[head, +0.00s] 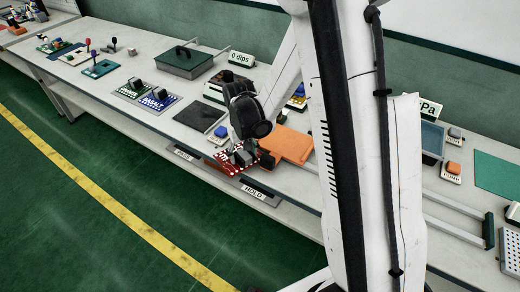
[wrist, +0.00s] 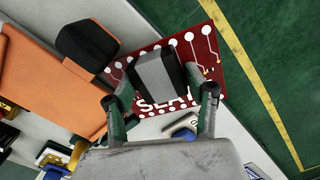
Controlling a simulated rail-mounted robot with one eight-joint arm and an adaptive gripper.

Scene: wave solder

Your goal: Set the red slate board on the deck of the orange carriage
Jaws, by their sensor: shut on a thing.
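The red slate board (head: 226,165) is red with white dots and white lettering, and carries a grey and black block. In the wrist view my gripper (wrist: 160,82) is shut on this block, with one finger on each side, and the board (wrist: 205,47) shows around it. In the head view my gripper (head: 243,154) holds the board near the bench's front edge. The orange carriage (head: 287,145) is just to the right of the board, its flat deck bare where visible. In the wrist view the carriage (wrist: 48,85) is at left. I cannot tell the board's exact height.
A dark flat plate (head: 200,116) and the green and blue boards (head: 146,95) lie to the left. A dark green lidded box (head: 185,62) stands behind them. A rail (head: 455,222) runs to the right.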

